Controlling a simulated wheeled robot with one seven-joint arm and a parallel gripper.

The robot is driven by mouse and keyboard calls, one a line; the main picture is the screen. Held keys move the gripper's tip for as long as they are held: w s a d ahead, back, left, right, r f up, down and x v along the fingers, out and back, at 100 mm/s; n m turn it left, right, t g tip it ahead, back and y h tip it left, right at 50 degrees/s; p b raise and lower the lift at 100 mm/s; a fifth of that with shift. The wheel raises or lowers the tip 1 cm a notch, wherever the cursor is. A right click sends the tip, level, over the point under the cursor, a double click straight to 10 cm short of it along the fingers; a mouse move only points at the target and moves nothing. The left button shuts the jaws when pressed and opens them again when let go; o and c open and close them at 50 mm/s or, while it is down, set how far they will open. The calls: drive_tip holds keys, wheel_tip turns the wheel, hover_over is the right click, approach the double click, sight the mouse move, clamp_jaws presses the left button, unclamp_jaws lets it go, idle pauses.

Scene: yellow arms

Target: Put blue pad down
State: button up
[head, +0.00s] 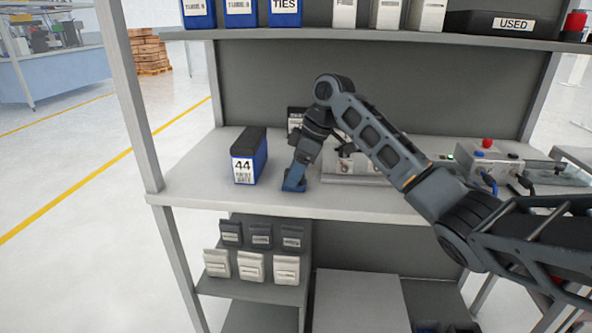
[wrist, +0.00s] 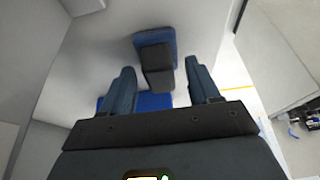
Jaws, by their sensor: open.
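The blue pad (head: 293,188) lies on the grey worktop near its front edge, just right of the blue bin labelled 44. My gripper (head: 296,178) points down right over the pad and hides part of it. In the wrist view, my gripper (wrist: 162,88) has its two fingers apart, with a wide gap between them. The blue pad (wrist: 153,101) shows beyond the gripper's dark body, between the fingers and out past the left one. I cannot tell whether the fingers touch it.
The bin labelled 44 (head: 249,158) stands close left of my gripper. A grey device with a red button (head: 488,155) sits on the right of the worktop (head: 350,203). A shelf (head: 400,40) with boxes runs above. Small dark and white bins sit below.

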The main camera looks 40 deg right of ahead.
drive_tip(key=shift+f+b, duration=0.35)
drive_tip(key=shift+b, duration=0.35)
drive_tip(key=v, duration=0.8)
drive_tip(key=shift+a, duration=0.25)
drive_tip(key=shift+s, duration=0.2)
